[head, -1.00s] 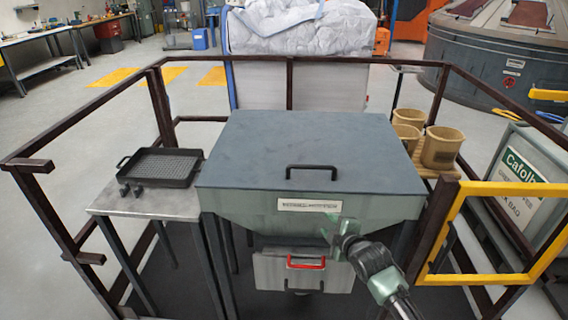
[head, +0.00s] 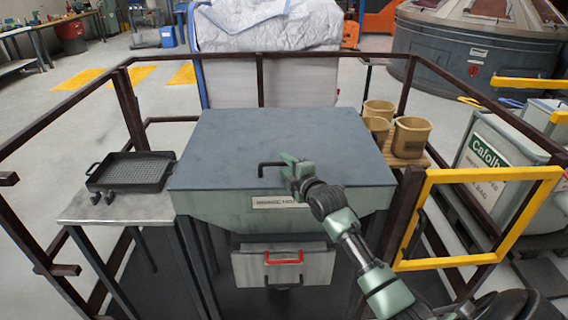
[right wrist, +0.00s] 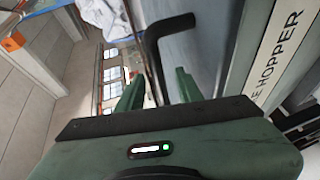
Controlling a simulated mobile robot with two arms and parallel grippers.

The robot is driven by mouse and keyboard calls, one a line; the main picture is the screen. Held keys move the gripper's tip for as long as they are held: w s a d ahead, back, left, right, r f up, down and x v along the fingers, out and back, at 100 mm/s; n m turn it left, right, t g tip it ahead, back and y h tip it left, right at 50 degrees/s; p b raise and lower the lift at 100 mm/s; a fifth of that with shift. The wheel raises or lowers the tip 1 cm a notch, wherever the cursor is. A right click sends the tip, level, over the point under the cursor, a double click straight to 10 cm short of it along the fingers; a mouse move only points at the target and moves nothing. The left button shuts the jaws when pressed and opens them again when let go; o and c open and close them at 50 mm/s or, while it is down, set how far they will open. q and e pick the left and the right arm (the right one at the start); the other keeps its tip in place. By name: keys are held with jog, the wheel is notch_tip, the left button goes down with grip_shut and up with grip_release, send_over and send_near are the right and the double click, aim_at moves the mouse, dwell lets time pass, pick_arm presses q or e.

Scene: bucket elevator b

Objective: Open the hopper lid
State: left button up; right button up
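The hopper's flat dark grey lid (head: 290,130) lies closed on the green hopper body (head: 225,205). Its black bar handle (head: 268,164) is near the lid's front edge; the right part of it is hidden behind my right gripper. My right gripper (head: 296,165) is at the handle. In the right wrist view its two green fingers (right wrist: 157,92) are apart, with the black handle (right wrist: 152,55) reaching down between them. Gaps show beside the handle, so the fingers do not look closed on it. My left gripper is not in view.
A drawer-like box with a red handle (head: 284,259) is below the hopper. A side table (head: 105,212) with a black tray (head: 128,184) stands left. Brown pots (head: 410,138) stand right. Dark railings and a yellow gate frame (head: 478,174) surround the spot.

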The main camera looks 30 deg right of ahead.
jog(key=shift+x, duration=0.9)
grip_shut()
dwell(0.9)
